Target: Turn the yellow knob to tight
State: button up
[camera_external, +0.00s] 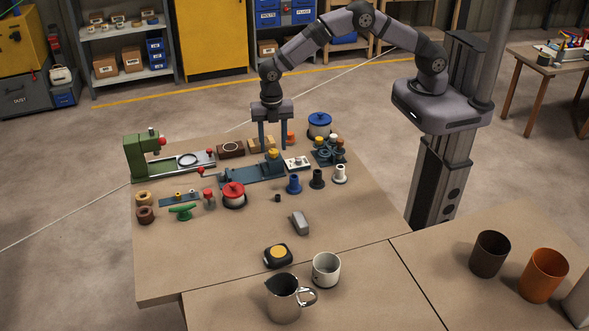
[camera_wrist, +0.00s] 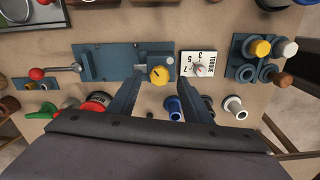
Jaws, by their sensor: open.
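The yellow knob (camera_external: 273,153) sits on top of a blue block at the right end of a long blue fixture (camera_external: 245,176). In the wrist view the knob (camera_wrist: 159,74) is round with a dark pointer mark. My gripper (camera_external: 272,142) points down, open and empty, above the knob. In the wrist view the fingers (camera_wrist: 160,88) stand wide apart on either side of the knob, with clear gaps. Any wording for tight near the knob is too small to read. I cannot tell how far the fingertips are above it.
A white torque dial plate (camera_external: 298,163) lies right of the knob, with a blue rack (camera_external: 328,151) beyond it. Blue, black and white flanged pieces stand in front. A red-topped spool (camera_external: 233,194) and a green-ended slide fixture (camera_external: 150,155) are left.

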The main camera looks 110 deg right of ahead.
jog(key=shift+f, duration=0.9)
jog(key=c, duration=1.1)
jog(key=shift+o, duration=0.2)
